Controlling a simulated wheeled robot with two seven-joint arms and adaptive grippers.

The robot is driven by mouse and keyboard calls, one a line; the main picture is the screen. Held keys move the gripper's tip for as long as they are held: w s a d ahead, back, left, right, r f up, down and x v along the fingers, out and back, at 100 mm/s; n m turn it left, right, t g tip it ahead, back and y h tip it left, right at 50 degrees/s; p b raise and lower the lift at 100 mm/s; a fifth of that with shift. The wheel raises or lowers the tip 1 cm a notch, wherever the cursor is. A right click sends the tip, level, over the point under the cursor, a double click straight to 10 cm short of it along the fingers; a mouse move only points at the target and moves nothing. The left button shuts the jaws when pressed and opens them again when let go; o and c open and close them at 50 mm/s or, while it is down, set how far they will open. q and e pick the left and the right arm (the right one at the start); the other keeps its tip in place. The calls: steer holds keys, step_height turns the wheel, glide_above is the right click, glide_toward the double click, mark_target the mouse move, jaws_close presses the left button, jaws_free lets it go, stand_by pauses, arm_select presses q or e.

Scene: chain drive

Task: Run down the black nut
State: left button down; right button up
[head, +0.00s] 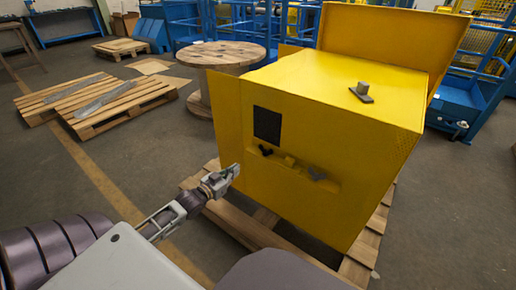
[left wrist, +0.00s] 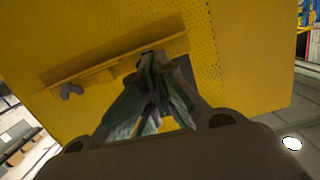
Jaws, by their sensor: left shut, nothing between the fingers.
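The black nut (head: 265,151) is a small dark winged piece on the front face of the yellow housing (head: 310,210), just below a black square panel (head: 267,125). My left gripper (head: 236,169) is shut and empty, left of the nut and a little lower in the head view, apparently short of the face. In the left wrist view its fingers (left wrist: 152,75) converge toward the yellow face. A dark piece at their tips may be the black nut, but the fingers partly hide it and I cannot tell whether they touch. My right gripper is not in view.
A grey winged piece (head: 317,173) sits right of the nut on the same face, and shows in the left wrist view (left wrist: 71,91). A grey part (head: 362,93) lies on the housing's top. The housing stands on a wooden pallet (head: 235,222).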

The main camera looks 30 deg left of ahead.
arm_select(q)
steer(key=r, duration=0.1)
steer(key=r+t, duration=0.1)
steer(key=r, duration=0.1)
steer(key=shift+d+r+t+h, duration=0.15)
steer(key=shift+d+t+h, duration=0.15)
steer(key=shift+d, duration=0.1)
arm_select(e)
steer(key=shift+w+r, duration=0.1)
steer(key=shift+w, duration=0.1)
arm_select(q)
steer(key=shift+w, duration=0.15)
steer(key=b, duration=0.6)
glide_toward(266, 151)
steer(key=w+a+r, duration=0.1)
steer(key=w+r, duration=0.1)
steer(key=w, duration=0.5)
steer(key=shift+a+r, duration=0.35)
steer(key=shift+a, duration=0.05)
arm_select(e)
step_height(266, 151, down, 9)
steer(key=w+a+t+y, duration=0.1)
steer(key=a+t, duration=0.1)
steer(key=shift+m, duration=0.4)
